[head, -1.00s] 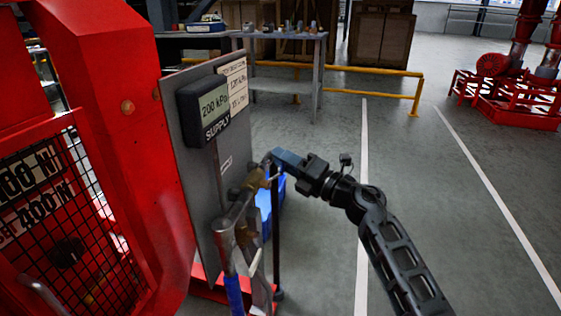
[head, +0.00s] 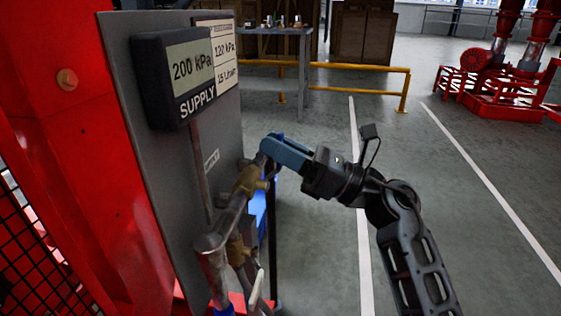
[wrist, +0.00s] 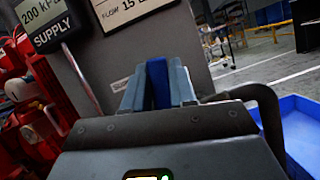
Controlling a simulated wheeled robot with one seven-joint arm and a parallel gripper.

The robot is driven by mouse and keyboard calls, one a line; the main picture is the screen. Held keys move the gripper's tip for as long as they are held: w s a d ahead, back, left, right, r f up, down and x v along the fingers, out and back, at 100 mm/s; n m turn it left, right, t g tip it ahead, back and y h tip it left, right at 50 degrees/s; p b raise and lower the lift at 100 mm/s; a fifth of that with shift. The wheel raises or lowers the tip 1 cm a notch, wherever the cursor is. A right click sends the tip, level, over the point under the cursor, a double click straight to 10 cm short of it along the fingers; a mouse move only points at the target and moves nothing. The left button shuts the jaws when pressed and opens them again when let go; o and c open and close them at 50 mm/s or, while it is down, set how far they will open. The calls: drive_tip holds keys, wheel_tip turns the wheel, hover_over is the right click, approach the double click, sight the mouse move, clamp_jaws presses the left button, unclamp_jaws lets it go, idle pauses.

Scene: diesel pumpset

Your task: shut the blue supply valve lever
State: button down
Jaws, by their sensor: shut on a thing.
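The blue supply valve lever (wrist: 158,82) stands between the two pale blue-grey fingers of my gripper (wrist: 157,74) in the wrist view. My gripper is shut on it. In the head view my gripper (head: 270,147) reaches in from the right to the top of the brass valve (head: 248,180) on the pipework. There the fingers hide most of the lever, so its exact angle is unclear. The supply display (head: 188,72) on the grey panel (head: 150,200) reads 200 kPa; it also shows in the wrist view (wrist: 47,25).
The pipe (head: 212,245) and lower brass fitting (head: 238,250) sit below the valve. A red machine (head: 60,120) stands at left. A blue bin (wrist: 300,135) is on the floor beside the panel. A yellow rail (head: 370,68) and bench (head: 275,70) are behind.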

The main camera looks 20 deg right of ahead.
drive_tip(key=shift+s+a+f+n+g+y+b, duration=0.1)
drive_tip(key=shift+s+a+n+g+y+b, duration=0.15)
drive_tip(key=shift+n+b, duration=0.35)
drive_tip(key=shift+s+a+n+g+y+b, duration=0.15)
drive_tip(key=shift+n+g+b, duration=0.25)
drive_tip(key=shift+n, duration=0.4)
drive_tip(key=shift+s, duration=0.1)
drive_tip(key=c, duration=1)
unclamp_jaws()
drive_tip(key=p+v, duration=0.1)
drive_tip(key=v, duration=0.6)
drive_tip(key=shift+s+d, duration=0.2)
drive_tip(key=shift+d, duration=0.15)
drive_tip(key=shift+f, duration=0.15)
